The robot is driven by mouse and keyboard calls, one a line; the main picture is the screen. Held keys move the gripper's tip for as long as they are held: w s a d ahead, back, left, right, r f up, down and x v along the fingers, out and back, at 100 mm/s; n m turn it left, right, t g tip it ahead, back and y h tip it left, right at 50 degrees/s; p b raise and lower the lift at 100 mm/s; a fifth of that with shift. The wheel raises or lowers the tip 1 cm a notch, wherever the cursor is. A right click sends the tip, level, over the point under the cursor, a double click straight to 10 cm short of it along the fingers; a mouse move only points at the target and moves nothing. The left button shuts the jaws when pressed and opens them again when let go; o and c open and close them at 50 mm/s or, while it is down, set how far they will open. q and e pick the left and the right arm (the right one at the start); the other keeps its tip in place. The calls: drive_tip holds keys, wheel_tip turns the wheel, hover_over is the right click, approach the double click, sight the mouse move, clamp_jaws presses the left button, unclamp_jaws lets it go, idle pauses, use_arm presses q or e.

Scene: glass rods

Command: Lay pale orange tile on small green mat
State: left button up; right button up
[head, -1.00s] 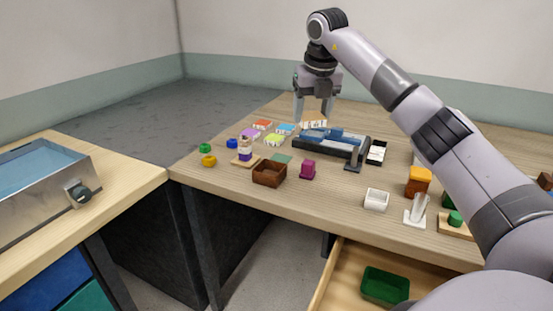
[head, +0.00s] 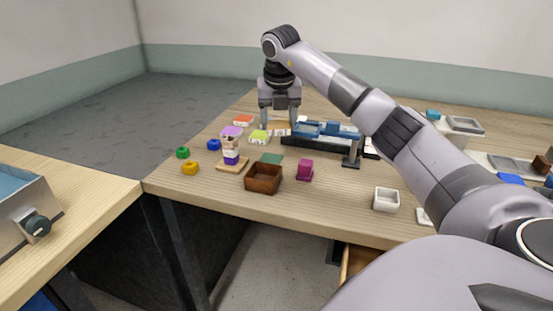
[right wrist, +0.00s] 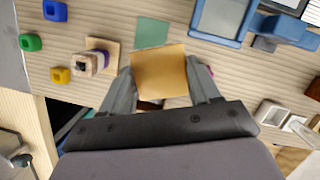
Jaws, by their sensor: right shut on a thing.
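The pale orange tile (right wrist: 160,72) is a flat square between the two fingers of my right gripper in the right wrist view. My right gripper (head: 280,124) is shut on it. In the head view this gripper hangs above the far part of the table, by the left end of a long black-and-blue tray, and I cannot make out the tile there. The small green mat (head: 271,158) lies flat and bare on the table behind a brown box. It also shows in the right wrist view (right wrist: 152,32), just beyond the tile. My left gripper is not in view.
The brown box (head: 264,180) and a magenta block (head: 305,170) stand close to the mat. A stack of rings on a wooden base (head: 231,165) is to its left. The black-and-blue tray (head: 318,133) lies behind right. Coloured tiles (head: 243,121) lie behind left.

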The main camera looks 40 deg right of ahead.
sight(278, 129)
wheel_tip(278, 129, down, 11)
drive_tip(key=shift+r, duration=0.15)
idle(0.4)
drive_tip(key=shift+b, duration=0.3)
drive_tip(key=o, duration=1.2)
drive_tip(key=shift+c, duration=0.2)
drive_tip(key=v, duration=1.2)
drive_tip(key=shift+p, duration=0.35)
